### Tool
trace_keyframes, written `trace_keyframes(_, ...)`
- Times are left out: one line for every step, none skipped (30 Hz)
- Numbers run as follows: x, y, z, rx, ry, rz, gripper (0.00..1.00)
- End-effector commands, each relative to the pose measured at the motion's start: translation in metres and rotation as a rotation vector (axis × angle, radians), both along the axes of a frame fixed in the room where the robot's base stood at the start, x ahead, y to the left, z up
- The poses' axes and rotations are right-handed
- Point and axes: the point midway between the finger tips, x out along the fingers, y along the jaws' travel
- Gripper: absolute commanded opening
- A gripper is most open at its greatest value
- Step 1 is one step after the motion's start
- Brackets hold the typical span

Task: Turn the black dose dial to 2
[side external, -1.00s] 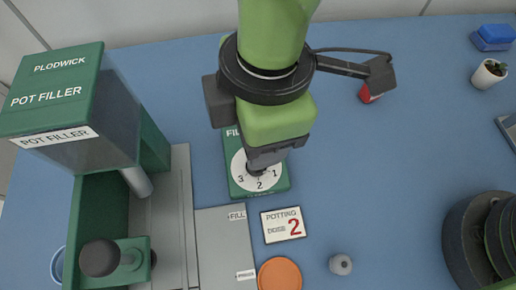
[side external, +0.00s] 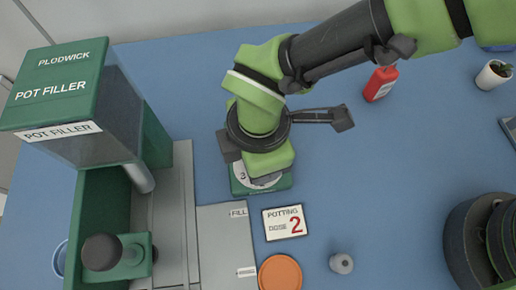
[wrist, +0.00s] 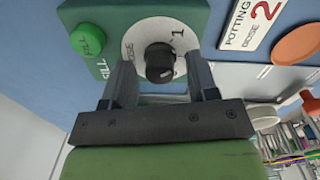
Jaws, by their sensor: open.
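The black dose dial (wrist: 160,62) sits on a white numbered disc (wrist: 134,42) on a green panel (wrist: 82,12). In the wrist view, my gripper (wrist: 161,76) is open, with one finger on each side of the dial and gaps between. A white mark shows on the dial's lower right; I cannot tell which number it points to. The 1 shows at the disc's upper right. In the side view, my gripper (side external: 266,178) covers the dial and most of the disc; the 3 shows at its left. A card (side external: 284,222) reads "POTTING DOSE 2".
A green FILL button (wrist: 88,40) is beside the disc. The pot filler (side external: 62,95) stands left. An orange disc (side external: 280,273) and a small grey knob (side external: 341,263) lie in front. A red bottle (side external: 380,83) stands behind at right, and dark pots (side external: 470,240) at front right.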

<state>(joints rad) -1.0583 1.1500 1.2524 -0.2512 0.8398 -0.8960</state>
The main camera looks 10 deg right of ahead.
Motion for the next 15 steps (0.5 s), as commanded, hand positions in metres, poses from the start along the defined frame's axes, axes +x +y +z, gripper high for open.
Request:
trace_keyframes(0.0000,0.0001,0.0000,0.000,0.000,0.000,0.54)
trace_keyframes(0.0000,0.0001,0.0001,0.000,0.000,0.000,0.54)
trace_keyframes(0.0000,0.0001,0.0002,0.000,0.000,-0.001,0.54)
trace_keyframes(0.0000,0.0001,0.0002,0.000,0.000,-0.001,0.54)
trace_keyframes(0.0000,0.0001,0.0002,0.000,0.000,-0.001,0.49)
trace_keyframes(0.0000,0.0001,0.0003,0.000,0.000,-0.001,0.40)
trace_keyframes(0.0000,0.0001,0.0003,0.000,0.000,-0.001,0.33)
trace_keyframes(0.0000,0.0001,0.0003,0.000,0.000,-0.001,0.26)
trace_keyframes(0.0000,0.0001,0.0003,0.000,0.000,-0.001,0.17)
trace_keyframes(0.0000,0.0000,0.0004,0.000,0.000,-0.001,0.10)
trace_keyframes(0.0000,0.0000,0.0004,0.000,0.000,-0.001,0.04)
trace_keyframes(0.0000,0.0001,0.0004,0.000,0.000,-0.001,0.04)
trace_keyframes(0.0000,0.0001,0.0004,0.000,0.000,-0.001,0.04)
trace_keyframes(0.0000,0.0001,0.0005,0.000,0.000,-0.001,0.04)
trace_keyframes(0.0000,0.0000,0.0005,0.000,0.000,-0.003,0.04)
